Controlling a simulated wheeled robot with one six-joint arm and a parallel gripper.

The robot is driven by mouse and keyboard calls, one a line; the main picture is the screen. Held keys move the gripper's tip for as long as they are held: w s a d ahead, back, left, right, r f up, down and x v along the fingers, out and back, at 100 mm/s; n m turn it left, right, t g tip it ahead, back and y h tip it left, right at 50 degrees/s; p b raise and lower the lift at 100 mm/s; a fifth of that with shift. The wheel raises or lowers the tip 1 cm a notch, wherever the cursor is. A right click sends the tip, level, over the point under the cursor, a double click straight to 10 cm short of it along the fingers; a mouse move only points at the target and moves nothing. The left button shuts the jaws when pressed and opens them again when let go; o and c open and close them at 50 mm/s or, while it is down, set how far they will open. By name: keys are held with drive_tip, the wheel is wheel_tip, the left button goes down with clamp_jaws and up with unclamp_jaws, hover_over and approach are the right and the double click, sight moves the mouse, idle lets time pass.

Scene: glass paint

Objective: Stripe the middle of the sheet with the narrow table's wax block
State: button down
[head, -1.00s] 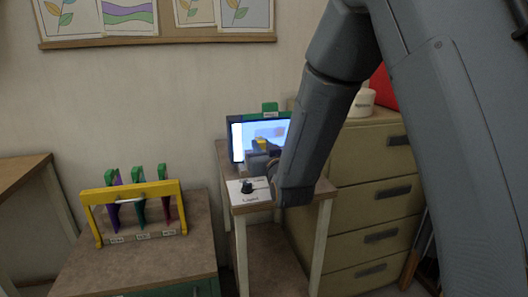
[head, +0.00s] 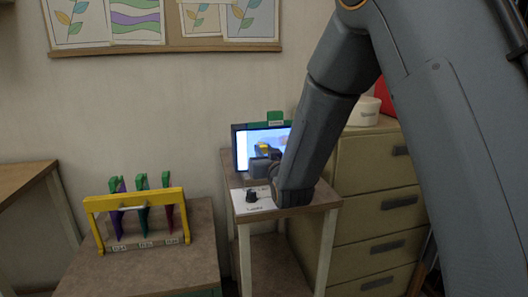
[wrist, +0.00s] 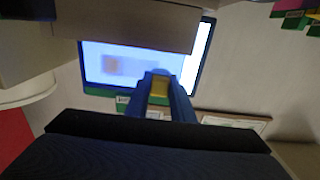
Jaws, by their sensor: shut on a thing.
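A lit, pale blue-white sheet panel (head: 247,148) stands upright in a dark frame at the back of the narrow table (head: 233,180). My gripper (head: 263,152) is in front of it, shut on a small yellow wax block (head: 262,147). In the wrist view, which looks upside down, the blue fingers (wrist: 159,78) hold the yellow block (wrist: 159,88) before the lit sheet (wrist: 185,72). A blurred orange-grey patch shows on the sheet. I cannot tell whether the block touches the sheet. My arm hides the panel's right part in the head view.
A white box with a black knob (head: 252,196) sits at the table's front. A yellow rack (head: 95,204) with purple, green and red tools stands on a lower table at left. A drawer cabinet (head: 375,205) with a white tub (head: 364,112) is at right.

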drive_tip(key=shift+b+x, duration=0.3)
drive_tip(key=shift+x, duration=0.7)
drive_tip(key=shift+d, duration=0.15)
drive_tip(key=shift+w+d+b, duration=0.2)
drive_tip(key=shift+w+d, duration=0.15)
drive_tip(key=shift+d, duration=0.85)
drive_tip(key=shift+w+d+b, duration=0.2)
drive_tip(key=shift+w+d, duration=0.15)
drive_tip(key=shift+d, duration=0.85)
drive_tip(key=shift+w+d+b, duration=0.2)
drive_tip(key=shift+w+d, duration=0.15)
drive_tip(key=shift+d, duration=0.85)
drive_tip(key=shift+s, duration=0.1)
drive_tip(key=shift+a, duration=0.1)
drive_tip(key=shift+s+a, duration=0.35)
drive_tip(key=shift+a, duration=0.9)
drive_tip(key=shift+s+a, duration=0.3)
drive_tip(key=shift+a, duration=0.95)
drive_tip(key=shift+s+a, duration=0.35)
drive_tip(key=shift+a, duration=0.85)
drive_tip(key=shift+d, duration=0.1)
drive_tip(key=shift+p+v, duration=0.4)
drive_tip(key=shift+v, duration=2.65)
